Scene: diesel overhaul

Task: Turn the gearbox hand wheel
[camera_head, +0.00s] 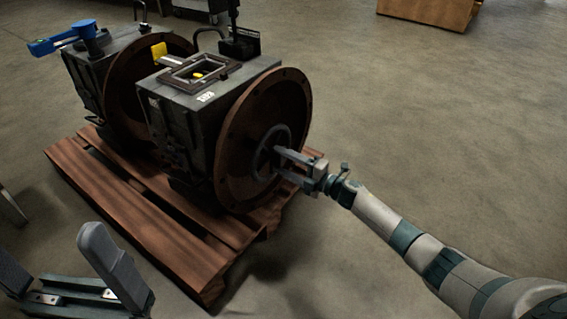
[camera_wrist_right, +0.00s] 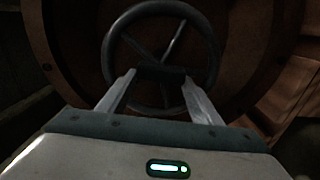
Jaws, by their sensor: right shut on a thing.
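The gearbox (camera_head: 190,100) is a dark grey housing with large rust-brown round flanges, standing on a wooden pallet. Its hand wheel (camera_head: 262,152) is a small dark ring on the near right flange (camera_head: 292,100). My right gripper (camera_head: 278,160) reaches it from the lower right and is shut on the wheel. In the right wrist view the hand wheel (camera_wrist_right: 205,50) shows its rim and spokes, with the two fingers (camera_wrist_right: 160,90) at its lower middle; the exact grip point is dark. My left gripper (camera_head: 60,265) is at the lower left, fingers wide apart and empty, away from the gearbox.
The wooden pallet (camera_head: 150,215) sticks out in front of the gearbox. A blue-handled part (camera_head: 62,38) and a yellow part (camera_head: 159,50) are on top. A wooden box (camera_head: 430,10) stands at the back. The floor to the right is clear.

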